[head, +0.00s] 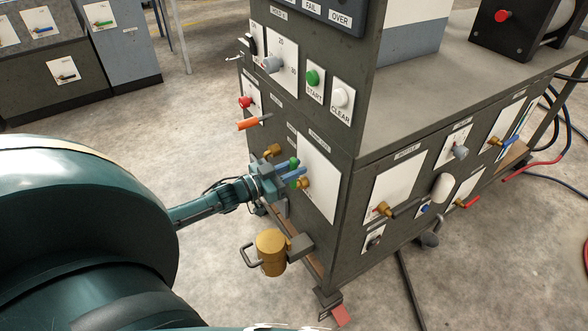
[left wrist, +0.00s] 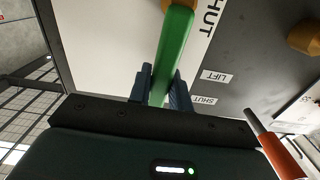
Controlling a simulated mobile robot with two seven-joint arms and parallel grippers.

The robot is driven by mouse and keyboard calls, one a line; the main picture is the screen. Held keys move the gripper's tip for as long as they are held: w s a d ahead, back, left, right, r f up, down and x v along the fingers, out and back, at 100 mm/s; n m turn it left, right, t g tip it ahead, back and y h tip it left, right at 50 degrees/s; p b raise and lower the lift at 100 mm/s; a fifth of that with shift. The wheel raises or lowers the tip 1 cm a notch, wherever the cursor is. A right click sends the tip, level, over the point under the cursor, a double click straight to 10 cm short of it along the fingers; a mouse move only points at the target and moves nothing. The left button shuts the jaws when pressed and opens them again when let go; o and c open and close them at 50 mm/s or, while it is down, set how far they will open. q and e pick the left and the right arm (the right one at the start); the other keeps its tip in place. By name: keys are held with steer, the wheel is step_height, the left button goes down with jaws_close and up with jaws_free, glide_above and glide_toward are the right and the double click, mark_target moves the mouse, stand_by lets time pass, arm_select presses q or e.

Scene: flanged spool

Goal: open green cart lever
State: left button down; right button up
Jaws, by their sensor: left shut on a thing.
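The green lever (left wrist: 173,50) runs down the middle of the left wrist view from a brass fitting (left wrist: 182,4) at the top edge. It lies over a white plate marked SHUT on the dark panel. My left gripper (left wrist: 160,88) is shut on the lever, one blue finger on each side of it. In the head view my left gripper (head: 290,176) is at the side panel of the cart, and a bit of the green lever (head: 294,162) shows at its fingers. The gripper hides most of the lever there. My right gripper is not in view.
An orange-handled lever (head: 249,124) juts out above my gripper; it also shows in the left wrist view (left wrist: 278,155). A brass canister (head: 271,252) with a handle sticks out below. A brass fitting (head: 273,150) sits close by. Open floor lies left of the cart.

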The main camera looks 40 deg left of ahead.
arm_select(q)
steer(key=c, duration=1.3)
jaws_free()
steer(key=p+v, duration=0.1)
steer(key=v, duration=1.2)
steer(key=shift+s, duration=0.1)
steer(key=shift+a, duration=0.1)
